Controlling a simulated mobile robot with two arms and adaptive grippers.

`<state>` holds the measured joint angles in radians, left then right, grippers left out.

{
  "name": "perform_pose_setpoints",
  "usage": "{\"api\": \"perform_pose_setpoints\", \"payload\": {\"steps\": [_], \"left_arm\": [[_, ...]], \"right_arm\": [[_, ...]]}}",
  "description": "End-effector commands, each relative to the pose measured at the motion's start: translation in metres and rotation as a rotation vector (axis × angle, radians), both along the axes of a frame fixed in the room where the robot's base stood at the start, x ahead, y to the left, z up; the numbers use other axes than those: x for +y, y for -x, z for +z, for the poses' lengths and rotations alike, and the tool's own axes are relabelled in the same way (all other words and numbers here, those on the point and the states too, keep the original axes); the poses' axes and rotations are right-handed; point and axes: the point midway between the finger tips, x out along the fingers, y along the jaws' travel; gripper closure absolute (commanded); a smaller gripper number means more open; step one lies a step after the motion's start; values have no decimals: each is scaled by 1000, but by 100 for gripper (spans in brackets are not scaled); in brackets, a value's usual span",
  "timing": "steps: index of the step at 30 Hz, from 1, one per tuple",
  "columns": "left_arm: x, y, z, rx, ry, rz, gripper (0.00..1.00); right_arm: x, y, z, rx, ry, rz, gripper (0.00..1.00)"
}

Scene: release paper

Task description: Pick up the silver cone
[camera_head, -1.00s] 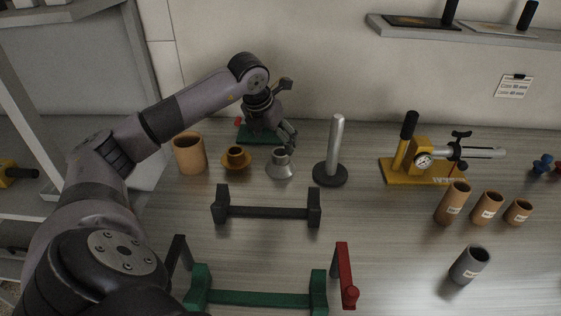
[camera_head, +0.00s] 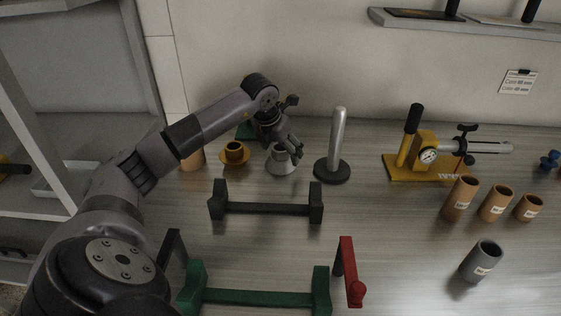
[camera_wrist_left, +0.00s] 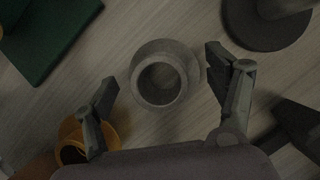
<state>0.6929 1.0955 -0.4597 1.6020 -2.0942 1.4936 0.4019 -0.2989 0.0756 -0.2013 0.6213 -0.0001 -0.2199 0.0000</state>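The silver cone (camera_head: 281,160) stands upright on the table, between the orange cone and the metal post. In the left wrist view the silver cone (camera_wrist_left: 163,74) shows from above as a grey ring with a dark hole. My left gripper (camera_head: 292,150) is at the cone's upper part in the head view. In the left wrist view its two fingers (camera_wrist_left: 160,82) are spread wide, one on each side of the cone, with visible gaps. The gripper is open and empty. My right gripper is not in view.
The orange cone (camera_head: 235,154) is close on the left, the metal post on a black base (camera_head: 336,150) close on the right. A black stand (camera_head: 266,205) lies in front. A green block (camera_wrist_left: 48,32) is behind. A yellow press (camera_head: 424,160) and brown tubes (camera_head: 496,203) are farther right.

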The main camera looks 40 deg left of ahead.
Motion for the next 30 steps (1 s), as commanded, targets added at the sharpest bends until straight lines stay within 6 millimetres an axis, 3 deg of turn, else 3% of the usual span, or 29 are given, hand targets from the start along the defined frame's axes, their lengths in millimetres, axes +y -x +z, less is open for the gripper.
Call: {"api": "perform_pose_setpoints", "payload": {"steps": [30], "left_arm": [[0, 0, 0, 1, 0, 0, 89]], "right_arm": [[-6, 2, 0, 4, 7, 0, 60]]}}
